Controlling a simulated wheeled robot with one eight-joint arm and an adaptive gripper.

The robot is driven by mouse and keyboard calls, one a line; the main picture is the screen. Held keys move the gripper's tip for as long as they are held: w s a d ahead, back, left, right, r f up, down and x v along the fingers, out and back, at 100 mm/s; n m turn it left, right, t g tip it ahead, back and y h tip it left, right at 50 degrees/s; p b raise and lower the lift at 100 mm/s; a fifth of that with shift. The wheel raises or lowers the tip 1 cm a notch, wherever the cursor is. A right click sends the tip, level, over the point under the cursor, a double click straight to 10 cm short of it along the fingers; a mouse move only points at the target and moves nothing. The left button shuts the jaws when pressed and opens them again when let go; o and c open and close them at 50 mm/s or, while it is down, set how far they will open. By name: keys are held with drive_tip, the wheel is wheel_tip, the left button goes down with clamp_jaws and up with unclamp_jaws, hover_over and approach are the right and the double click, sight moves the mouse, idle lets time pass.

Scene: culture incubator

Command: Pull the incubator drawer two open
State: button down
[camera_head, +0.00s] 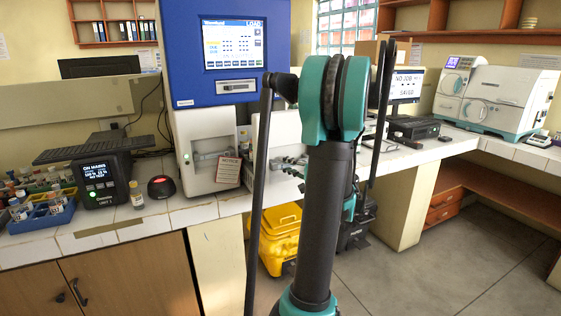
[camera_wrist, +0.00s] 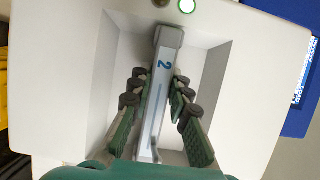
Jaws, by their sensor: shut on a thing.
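The incubator (camera_head: 218,55) is the tall blue and white machine with a screen, left of centre in the head view. In the wrist view its white front (camera_wrist: 60,60) surrounds a recess. A grey bar-shaped handle marked "2", the drawer two handle (camera_wrist: 163,66), stands in that recess. My gripper (camera_wrist: 158,84) has its green-padded fingers on either side of this handle and is shut on it. Drawer two's travel cannot be told from these views. In the head view my arm hides the gripper and much of the incubator's lower right part.
A green light (camera_wrist: 187,6) glows above the recess. A notice card (camera_head: 228,171) is on the incubator's front. A yellow case (camera_head: 280,238) stands on the floor beneath. A black device (camera_head: 102,178) and a small bottle (camera_head: 136,195) stand on the counter at left. The right floor is clear.

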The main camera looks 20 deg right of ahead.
drive_tip(key=s, duration=1.5)
drive_tip(key=shift+d, duration=0.25)
drive_tip(key=shift+s, duration=0.1)
drive_tip(key=c, duration=1.4)
unclamp_jaws()
drive_tip(key=v, duration=1.2)
drive_tip(key=shift+s+d, duration=0.1)
